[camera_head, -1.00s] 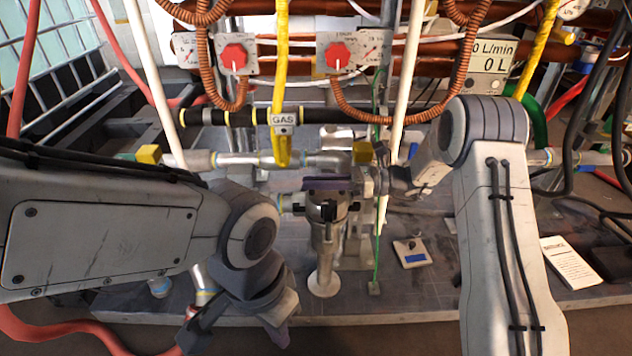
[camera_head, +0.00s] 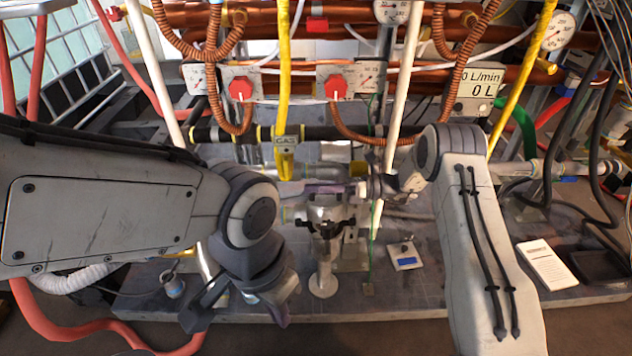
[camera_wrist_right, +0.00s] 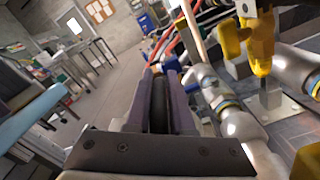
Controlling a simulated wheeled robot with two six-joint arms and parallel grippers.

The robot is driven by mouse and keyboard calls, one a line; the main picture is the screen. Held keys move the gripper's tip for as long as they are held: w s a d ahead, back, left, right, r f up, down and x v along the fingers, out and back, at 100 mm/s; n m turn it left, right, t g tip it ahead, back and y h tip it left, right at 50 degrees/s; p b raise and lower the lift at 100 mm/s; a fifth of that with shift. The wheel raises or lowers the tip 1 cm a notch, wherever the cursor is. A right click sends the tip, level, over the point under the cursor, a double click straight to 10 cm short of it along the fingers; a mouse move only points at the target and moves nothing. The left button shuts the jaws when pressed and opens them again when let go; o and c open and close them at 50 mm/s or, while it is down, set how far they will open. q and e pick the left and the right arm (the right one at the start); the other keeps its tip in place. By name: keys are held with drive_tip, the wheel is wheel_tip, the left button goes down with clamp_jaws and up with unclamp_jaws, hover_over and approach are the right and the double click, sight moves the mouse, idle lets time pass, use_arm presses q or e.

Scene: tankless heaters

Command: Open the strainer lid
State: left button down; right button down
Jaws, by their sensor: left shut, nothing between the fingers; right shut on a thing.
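The strainer (camera_head: 325,262) is a silver upright fitting on a round foot, in the middle of the head view. Black clamp-like arms (camera_head: 326,229) sit around its upper part. My right gripper (camera_head: 312,188) reaches in from the right, with its purple fingers level across the strainer top. In the right wrist view its fingers (camera_wrist_right: 160,90) are shut on a dark, rounded-edged thing (camera_wrist_right: 159,108), which looks like the strainer lid. The fingers hide part of the strainer top, so how far the lid is open cannot be told. My left gripper (camera_head: 282,318) hangs shut and empty, lower left of the strainer.
A yellow GAS pipe (camera_head: 284,100) comes down just behind the strainer. Red-knobbed valves (camera_head: 241,88) and copper pipes stand behind. The base front right of the strainer is clear.

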drive_tip(key=shift+w+r, duration=0.15)
drive_tip(key=shift+w, duration=0.15)
drive_tip(key=c, duration=0.8)
unclamp_jaws()
drive_tip(key=shift+c, duration=0.2)
drive_tip(key=d+p, duration=0.3)
drive_tip(key=d, duration=0.7)
drive_tip(key=shift+d, duration=0.25)
